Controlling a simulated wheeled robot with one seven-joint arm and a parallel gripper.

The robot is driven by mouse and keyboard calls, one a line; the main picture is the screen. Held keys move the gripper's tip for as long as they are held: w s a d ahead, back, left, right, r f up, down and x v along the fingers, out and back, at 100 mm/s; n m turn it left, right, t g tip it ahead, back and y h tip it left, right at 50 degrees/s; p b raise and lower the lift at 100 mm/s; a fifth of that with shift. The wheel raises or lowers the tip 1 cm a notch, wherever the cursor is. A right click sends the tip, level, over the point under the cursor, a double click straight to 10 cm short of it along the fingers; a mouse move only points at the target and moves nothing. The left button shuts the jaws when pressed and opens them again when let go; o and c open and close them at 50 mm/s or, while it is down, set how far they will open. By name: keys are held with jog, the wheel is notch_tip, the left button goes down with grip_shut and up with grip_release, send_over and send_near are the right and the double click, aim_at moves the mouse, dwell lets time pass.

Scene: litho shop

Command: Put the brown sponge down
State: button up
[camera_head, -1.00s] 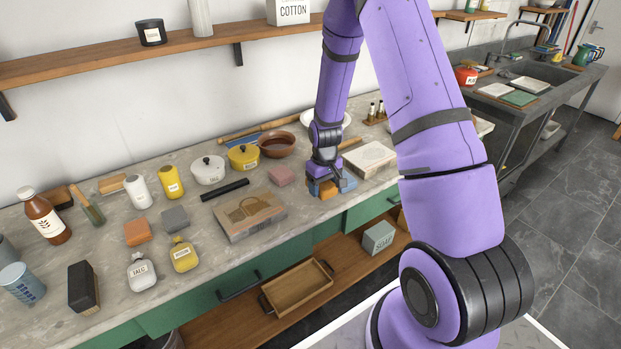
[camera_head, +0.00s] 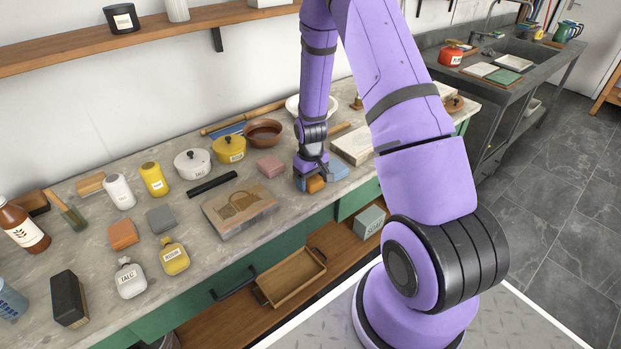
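My gripper (camera_head: 312,180) points down over the front part of the stone counter, right of the printing block with the basket picture. An orange-brown block (camera_head: 316,185), which looks like the brown sponge, is right at its fingertips. The block is low, at or just above the counter top; I cannot tell if it touches. Blue surfaces show on both sides of it, and the fingers hide part of it. Whether the fingers grip it is too small to tell. Another orange-brown sponge (camera_head: 123,234) lies at the left.
A pink sponge (camera_head: 270,165) and the printing block (camera_head: 240,208) lie left of my gripper. A pale stone slab (camera_head: 353,145) lies to its right. A brown bowl (camera_head: 263,133) and a yellow pot (camera_head: 229,148) stand behind. The counter's front edge is close in front.

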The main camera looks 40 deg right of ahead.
jog(key=shift+o, duration=1.4)
jog(key=s+a+r+t, duration=0.1)
jog(key=a+r, duration=0.1)
jog(key=r, duration=1)
jog(key=s+a+r, duration=0.2)
jog(key=r, duration=1.1)
jog(key=s+a+r+t, duration=0.2)
jog(key=s+a+r, duration=0.2)
jog(key=s+r, duration=0.5)
jog(key=s+a+r+t, duration=0.2)
jog(key=s+a+r, duration=0.3)
jog(key=s+r, duration=0.4)
jog(key=s, duration=0.4)
jog(key=shift+s+r, duration=0.25)
jog(key=shift+r, duration=0.15)
